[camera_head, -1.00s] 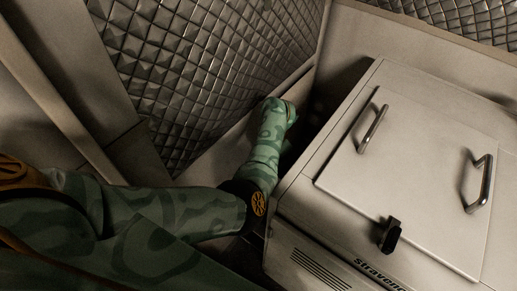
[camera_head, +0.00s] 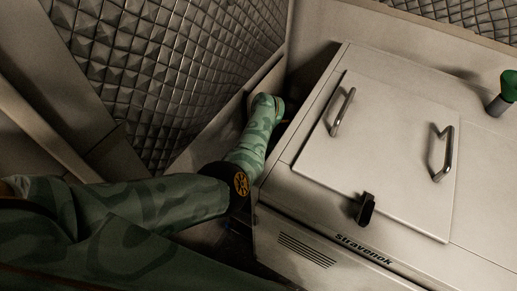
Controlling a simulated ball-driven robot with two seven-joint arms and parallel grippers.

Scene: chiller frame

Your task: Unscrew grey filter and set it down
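At the right edge of the head view, a short grey cylinder with a green top (camera_head: 498,106) stands on the flat top of the white cabinet (camera_head: 480,185). I cannot tell whether this is the grey filter of the task; no other filter shows. My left arm comes in from the left, and its green forearm points away along the cabinet's left side. My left gripper does not show; the space past the forearm is dark. My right arm and gripper are out of view.
The cabinet has a raised square lid with two metal handles (camera_head: 343,112) (camera_head: 444,153) and a black latch (camera_head: 366,209). A quilted metal wall (camera_head: 170,75) rises at the left. The gap between wall and cabinet is narrow.

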